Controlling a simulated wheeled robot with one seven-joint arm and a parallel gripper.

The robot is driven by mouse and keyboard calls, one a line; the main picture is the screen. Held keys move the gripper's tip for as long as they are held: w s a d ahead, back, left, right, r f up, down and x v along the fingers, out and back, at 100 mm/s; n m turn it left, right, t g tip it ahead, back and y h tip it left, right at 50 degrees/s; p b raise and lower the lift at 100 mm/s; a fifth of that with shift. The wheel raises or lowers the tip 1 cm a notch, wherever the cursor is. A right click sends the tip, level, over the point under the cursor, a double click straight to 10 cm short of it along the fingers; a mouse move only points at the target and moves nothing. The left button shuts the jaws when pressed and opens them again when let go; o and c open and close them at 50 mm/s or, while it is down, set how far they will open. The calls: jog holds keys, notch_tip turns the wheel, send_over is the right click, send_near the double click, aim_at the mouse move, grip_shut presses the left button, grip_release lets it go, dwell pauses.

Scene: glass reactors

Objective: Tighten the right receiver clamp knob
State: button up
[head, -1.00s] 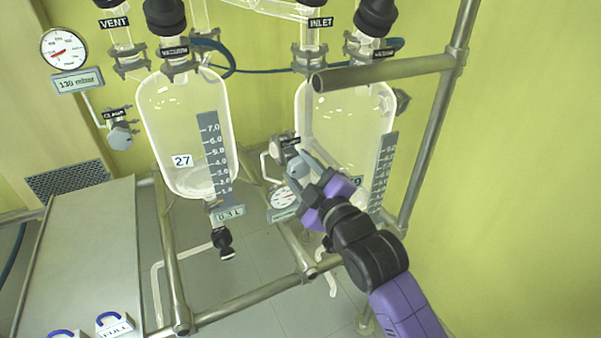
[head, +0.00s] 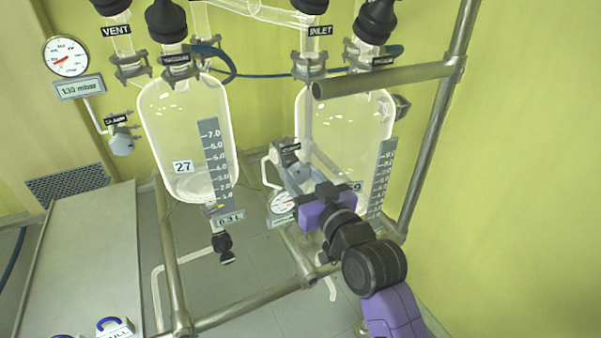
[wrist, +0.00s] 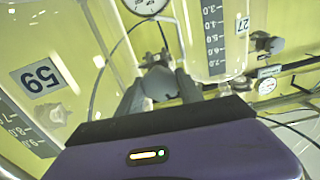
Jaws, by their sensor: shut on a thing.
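The right receiver (head: 335,130) is a clear glass vessel with a measuring scale and a label ending in 9; the wrist view shows this label as 59 (wrist: 43,77), upside down. Its clamp knob (wrist: 160,83) is a pale grey knob below a small black clamp label (head: 290,148). My gripper (head: 298,182) is at this knob, in front of the vessel's left side. In the wrist view my two fingers (wrist: 158,90) stand on either side of the knob and are shut on it. In the head view the fingers largely hide the knob.
The left receiver (head: 187,135), labelled 27, hangs beside it with its own clamp knob (head: 122,147). A round gauge (head: 281,202) sits just below my gripper. A metal rail (head: 385,77) crosses above, and a frame post (head: 432,130) stands at right. A grey table (head: 85,240) is at left.

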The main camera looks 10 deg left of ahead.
jog(key=m+p, duration=0.2)
jog(key=m, duration=0.3)
jog(key=shift+m, duration=0.3)
jog(key=m+p, duration=0.3)
jog(key=m, duration=0.2)
jog(key=m+p, duration=0.3)
jog(key=m, duration=0.3)
jog(key=m+p, duration=0.2)
jog(key=m, duration=0.3)
jog(key=shift+f, duration=0.1)
jog(key=o, duration=1.4)
